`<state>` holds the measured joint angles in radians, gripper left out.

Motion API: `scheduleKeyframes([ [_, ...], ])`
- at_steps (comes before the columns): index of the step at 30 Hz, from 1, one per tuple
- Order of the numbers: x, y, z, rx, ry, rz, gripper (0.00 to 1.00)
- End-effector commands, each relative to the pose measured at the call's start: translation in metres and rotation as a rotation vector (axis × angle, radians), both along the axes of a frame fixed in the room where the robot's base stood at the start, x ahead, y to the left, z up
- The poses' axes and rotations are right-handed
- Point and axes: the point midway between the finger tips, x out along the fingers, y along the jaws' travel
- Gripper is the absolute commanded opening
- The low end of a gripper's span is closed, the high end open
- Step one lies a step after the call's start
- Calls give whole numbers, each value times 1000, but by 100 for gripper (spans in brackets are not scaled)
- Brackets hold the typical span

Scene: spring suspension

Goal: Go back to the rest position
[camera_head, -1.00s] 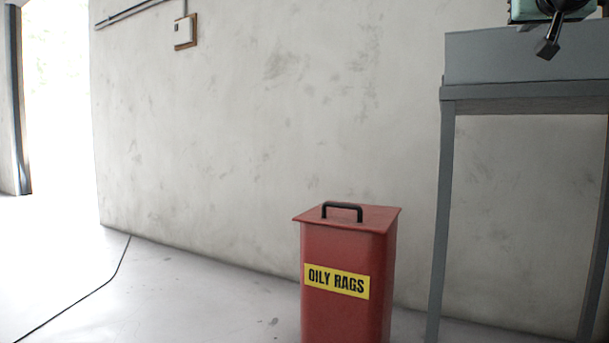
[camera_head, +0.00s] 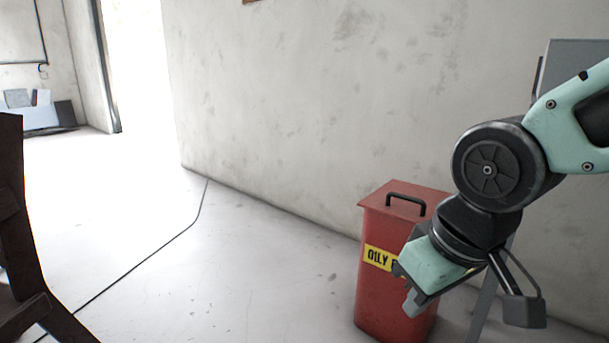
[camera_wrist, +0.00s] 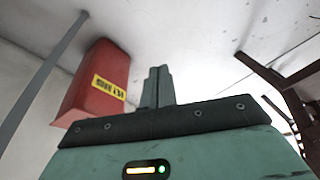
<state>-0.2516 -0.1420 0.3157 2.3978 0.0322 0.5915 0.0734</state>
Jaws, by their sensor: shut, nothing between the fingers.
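My gripper (camera_head: 412,302) hangs at the end of my teal and black arm on the right of the head view. It points down and left and overlaps the front of a red bin in the picture. In the wrist view its two fingers (camera_wrist: 158,86) are together with nothing between them. The gap between the gripper and the bin cannot be judged exactly, and no contact shows.
The red oily-rags bin (camera_head: 375,290) with a black lid handle stands by the wall; it also shows in the wrist view (camera_wrist: 95,82). A dark wooden piece (camera_head: 18,230) is at the left edge. A black cable (camera_head: 150,257) crosses the otherwise clear floor.

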Motion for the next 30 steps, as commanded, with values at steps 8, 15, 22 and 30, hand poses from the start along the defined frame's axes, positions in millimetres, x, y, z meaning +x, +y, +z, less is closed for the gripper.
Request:
scheduleKeyframes([
  [8, -109, 3, 5, -109, 243, 203, 0],
  [15, -107, 3, 65, -108, 239, 199, 0],
  [22, -107, 3, 126, -107, 238, 198, 0],
  [30, -106, 3, 197, -107, 237, 198, 0],
])
